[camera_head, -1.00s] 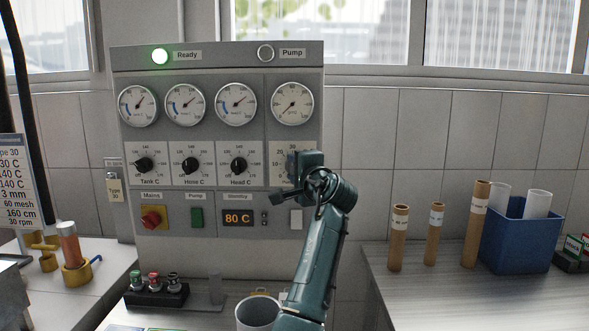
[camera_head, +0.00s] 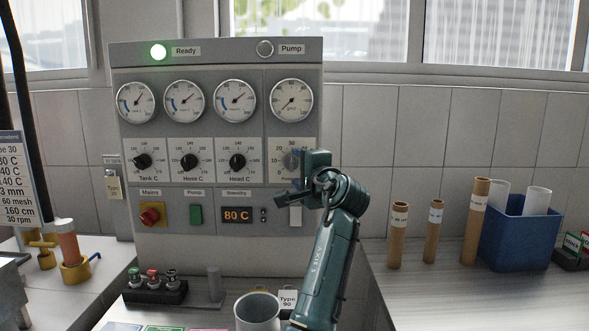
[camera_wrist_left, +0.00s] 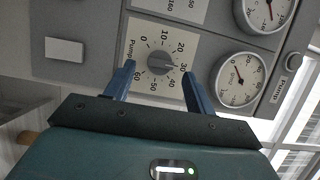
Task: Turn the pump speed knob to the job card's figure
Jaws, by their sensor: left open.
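The pump speed knob (camera_head: 291,161) is grey, on a white dial plate at the right of the panel. It also shows in the left wrist view (camera_wrist_left: 160,63), with marks from 0 to 60. Its grip ridge lies roughly along the line to the 30 mark; I cannot tell its exact setting. My left gripper (camera_wrist_left: 158,82) is open, its two blue fingers apart on either side of the knob, with no clear contact. In the head view the gripper (camera_head: 304,168) hides the dial's right part. The job card (camera_head: 21,180) at far left ends with "30 rpm". My right gripper is not seen.
Black Tank, Hose and Head knobs (camera_head: 238,162) sit left of the pump dial. Below are a red mains knob (camera_head: 152,214), a green pump button (camera_head: 196,215) and an "80 C" display (camera_head: 238,216).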

